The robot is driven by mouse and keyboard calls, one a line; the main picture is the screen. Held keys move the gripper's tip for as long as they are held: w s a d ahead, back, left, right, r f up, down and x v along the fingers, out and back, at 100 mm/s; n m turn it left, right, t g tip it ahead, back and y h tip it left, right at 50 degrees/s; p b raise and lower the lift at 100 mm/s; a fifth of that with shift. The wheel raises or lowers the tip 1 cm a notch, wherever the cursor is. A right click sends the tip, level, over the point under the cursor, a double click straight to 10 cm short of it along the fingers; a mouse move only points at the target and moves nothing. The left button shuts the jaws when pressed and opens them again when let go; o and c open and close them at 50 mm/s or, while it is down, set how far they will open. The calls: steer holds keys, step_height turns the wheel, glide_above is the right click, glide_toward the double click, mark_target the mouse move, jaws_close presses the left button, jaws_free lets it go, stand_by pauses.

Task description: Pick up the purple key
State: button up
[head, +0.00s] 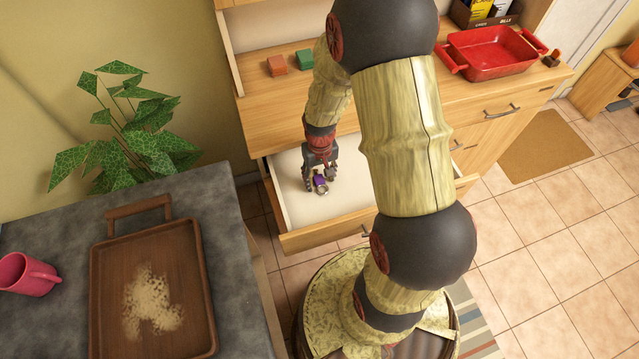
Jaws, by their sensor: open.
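The purple key (320,184) lies in the open drawer (297,205), on its pale floor toward the left side. It is small in the head view, and its exact outline is hard to make out. My gripper (317,184) reaches down into the drawer with its fingers open, right at the key. The fingers seem to be on either side of it, partly hiding it. I cannot tell whether they touch it.
A wooden counter above the drawer holds a red baking dish (492,54), a green block (304,59) and an orange block (276,66). At left, a grey table (50,230) carries a wooden tray (203,290) and a pink mug (27,274). A leafy plant (125,135) stands behind.

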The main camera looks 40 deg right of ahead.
steer(key=shift+f, duration=0.1)
steer(key=shift+c, duration=1.3)
steer(key=c, duration=0.7)
steer(key=shift+c, duration=0.4)
